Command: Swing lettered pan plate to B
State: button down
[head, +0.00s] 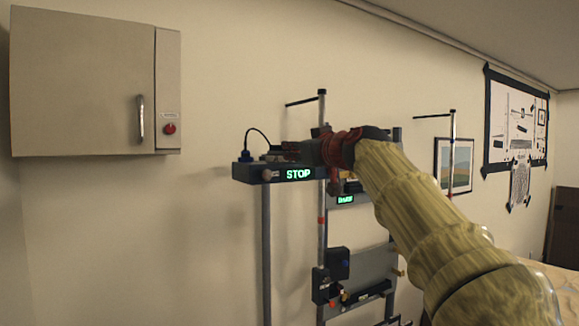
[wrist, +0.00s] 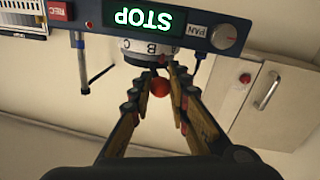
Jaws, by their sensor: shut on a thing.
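The lettered pan plate (wrist: 148,47) is a pale round plate in the wrist view, which shows the scene upside down. The fingertips hide the gripped part.
A knob marked PAN (wrist: 224,37) and a red REC label (wrist: 56,11) are on the unit. A wall cabinet (head: 85,85) hangs at left. Upright posts (head: 322,215) and lower dark parts (head: 335,265) stand below my arm. The wall between cabinet and stand is bare.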

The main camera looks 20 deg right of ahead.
jog(key=shift+w+d+n+g+y+b, duration=0.1)
jog(key=shift+d+n+g+y+b, duration=0.2)
jog(key=shift+d+n+y+b, duration=0.85)
jog(key=shift+d+n+g+y+b, duration=0.3)
jog(key=shift+d+n+y+b, duration=0.4)
jog(key=shift+y, duration=0.75)
jog(key=shift+d+f, duration=0.1)
jog(key=c, duration=1.7)
grip_release()
jog(key=v, duration=1.2)
jog(key=shift+d, duration=0.1)
